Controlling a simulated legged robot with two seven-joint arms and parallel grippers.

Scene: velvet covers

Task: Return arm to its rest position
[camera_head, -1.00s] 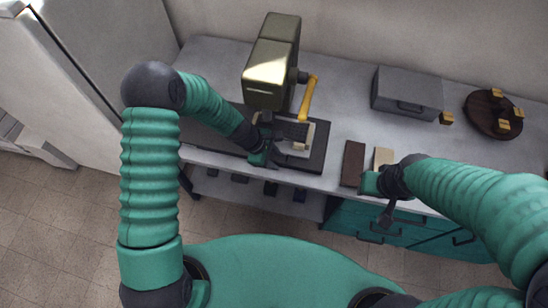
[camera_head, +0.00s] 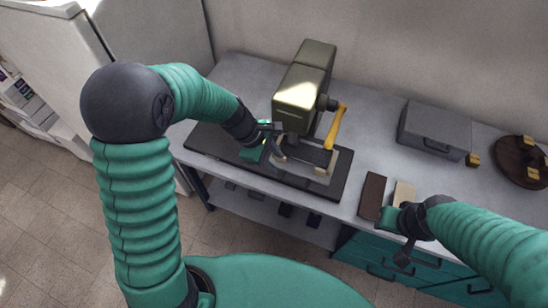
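My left arm comes in from the left and bends over the counter. Its gripper (camera_head: 268,141) is just left of the olive and grey machine (camera_head: 304,88) with a yellow lever (camera_head: 336,126), above the dark base board (camera_head: 213,142). I cannot make out whether its fingers are open or shut. My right gripper (camera_head: 397,238) hangs at the counter's front edge, below the dark brown block (camera_head: 372,196) and the pale block (camera_head: 403,195). Its fingers are too small and dark to judge. I see nothing clearly held by either gripper.
A grey box with a handle (camera_head: 433,131) stands at the back right. A round brown board (camera_head: 516,160) with small yellowish blocks lies at the far right. Teal drawers (camera_head: 362,257) are under the counter (camera_head: 240,72). A white fridge (camera_head: 55,52) stands at the left.

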